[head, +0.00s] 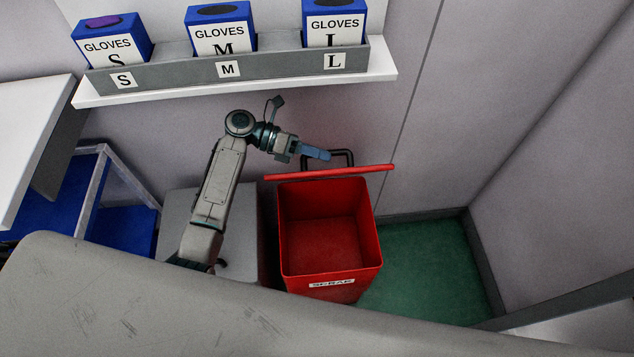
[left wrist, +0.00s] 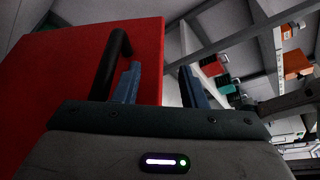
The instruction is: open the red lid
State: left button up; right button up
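The red bin (head: 331,284) stands on the floor with its top uncovered, and its inside looks empty. The red lid (head: 330,172) is raised at the bin's back edge and seen nearly edge-on in the head view. Its black handle (head: 342,154) shows behind it. My left gripper (head: 317,153) is at the handle, just behind the lid. The lid's flat face (left wrist: 62,72) fills the left side, and the handle (left wrist: 108,66) stands beside the left finger. My right gripper is out of view.
A shelf (head: 236,88) with several blue glove boxes (head: 221,30) is on the wall above my arm. A blue-and-grey frame (head: 88,197) stands left. A wall closes the right side, with green floor (head: 432,262) beside the bin.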

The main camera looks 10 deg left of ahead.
pick_arm(q)
jog(key=s+d+b, duration=0.1)
jog(key=s, duration=0.8)
jog(key=shift+d+r, duration=0.35)
jog(key=shift+r, duration=0.05)
